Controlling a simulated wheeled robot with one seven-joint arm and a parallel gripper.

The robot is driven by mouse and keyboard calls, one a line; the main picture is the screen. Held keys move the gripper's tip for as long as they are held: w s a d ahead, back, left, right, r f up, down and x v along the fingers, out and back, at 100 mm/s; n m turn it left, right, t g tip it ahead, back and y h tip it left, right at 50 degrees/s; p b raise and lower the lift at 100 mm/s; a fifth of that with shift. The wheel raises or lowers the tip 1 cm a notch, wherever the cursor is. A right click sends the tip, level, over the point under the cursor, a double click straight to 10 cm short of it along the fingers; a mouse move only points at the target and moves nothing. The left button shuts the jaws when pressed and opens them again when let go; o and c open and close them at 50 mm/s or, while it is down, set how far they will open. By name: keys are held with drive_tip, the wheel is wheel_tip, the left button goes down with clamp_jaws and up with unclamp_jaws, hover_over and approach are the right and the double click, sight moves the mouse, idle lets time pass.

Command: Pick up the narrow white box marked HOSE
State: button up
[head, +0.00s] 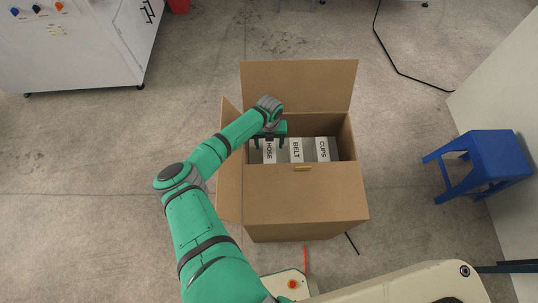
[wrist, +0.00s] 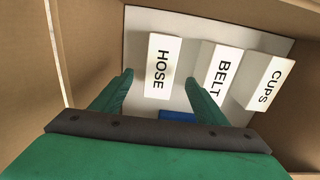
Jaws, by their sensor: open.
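The narrow white box marked HOSE (head: 269,152) stands leftmost in a row inside the open cardboard carton (head: 305,192). My gripper (head: 269,139) is over the left part of the carton, above the HOSE box, and partly covers it in the head view. In the wrist view the HOSE box (wrist: 162,65) shows its labelled top between and just beyond my open fingers (wrist: 158,78). The fingers are spread to either side of its near end, with nothing held. I cannot tell how far they are above it.
The BELT box (wrist: 220,70) and CUPS box (wrist: 263,81) stand to the right of HOSE, the BELT box close to my right finger. The carton's wall (wrist: 65,52) rises on the left. A blue patch (wrist: 178,116) shows below HOSE. A blue stool (head: 485,160) stands right of the carton.

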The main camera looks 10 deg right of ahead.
sight(270, 151)
drive_tip(key=shift+d+f, duration=0.1)
drive_tip(key=shift+f, duration=0.85)
drive_tip(key=shift+w+f, duration=0.15)
drive_tip(key=shift+f, duration=0.35)
drive_tip(key=f, duration=0.3)
drive_tip(key=shift+s+d+f, duration=0.2)
drive_tip(key=shift+d+f, duration=0.05)
drive_tip(key=shift+a+f, duration=0.2)
drive_tip(key=shift+f, duration=0.1)
drive_tip(key=shift+w+a+f, duration=0.1)
drive_tip(key=shift+a+f, duration=0.1)
drive_tip(key=shift+a, duration=0.15)
drive_tip(key=shift+d, duration=0.2)
drive_tip(key=c, duration=1.2)
drive_tip(key=shift+c, duration=0.4)
drive_tip(key=shift+d+r, duration=0.1)
